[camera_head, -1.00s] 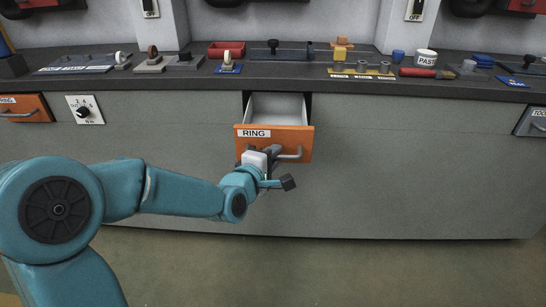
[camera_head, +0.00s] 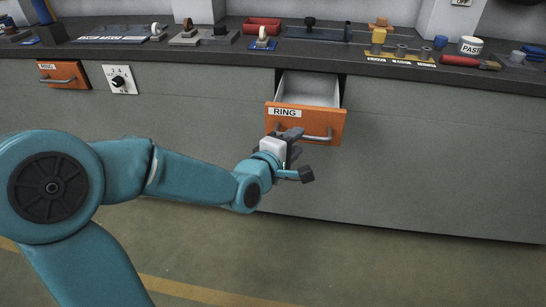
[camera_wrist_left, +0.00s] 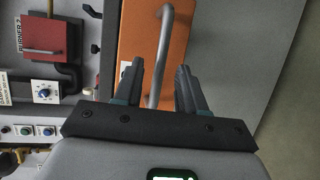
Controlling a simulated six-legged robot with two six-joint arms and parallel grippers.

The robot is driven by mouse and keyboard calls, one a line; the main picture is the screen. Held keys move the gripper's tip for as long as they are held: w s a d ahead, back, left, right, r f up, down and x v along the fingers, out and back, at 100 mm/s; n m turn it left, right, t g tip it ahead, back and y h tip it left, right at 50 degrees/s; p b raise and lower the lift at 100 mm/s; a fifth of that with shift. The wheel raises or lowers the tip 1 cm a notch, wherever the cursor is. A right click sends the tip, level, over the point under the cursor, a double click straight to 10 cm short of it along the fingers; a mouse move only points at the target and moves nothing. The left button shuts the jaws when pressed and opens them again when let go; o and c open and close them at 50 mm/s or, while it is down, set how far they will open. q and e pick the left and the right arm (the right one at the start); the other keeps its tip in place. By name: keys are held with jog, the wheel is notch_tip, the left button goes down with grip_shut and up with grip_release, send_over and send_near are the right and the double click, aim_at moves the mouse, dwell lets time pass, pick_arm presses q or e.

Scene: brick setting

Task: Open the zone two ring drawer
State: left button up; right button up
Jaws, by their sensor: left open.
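An orange drawer (camera_head: 322,122) labelled RING stands pulled out of the middle of the bench front, its grey, empty-looking inside showing. A grey bar handle (camera_head: 315,139) runs across its front. My left gripper (camera_head: 300,155) is open at the left part of this handle, in front of the drawer. In the left wrist view, the handle (camera_wrist_left: 165,50) runs between the two spread fingers (camera_wrist_left: 158,80), with the orange front (camera_wrist_left: 138,40) behind. I cannot tell whether a finger touches it. My right gripper is not in view.
A second orange RING drawer (camera_head: 63,74) is shut at the left, beside a dial plate (camera_head: 119,80). The worktop holds a red tray (camera_head: 262,25), a yellow plate with posts (camera_head: 400,56) and a PASTE cup (camera_head: 470,46). The floor in front is clear.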

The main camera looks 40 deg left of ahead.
pick_arm(q)
jog(key=b+v, duration=0.6)
jog(key=v, duration=0.6)
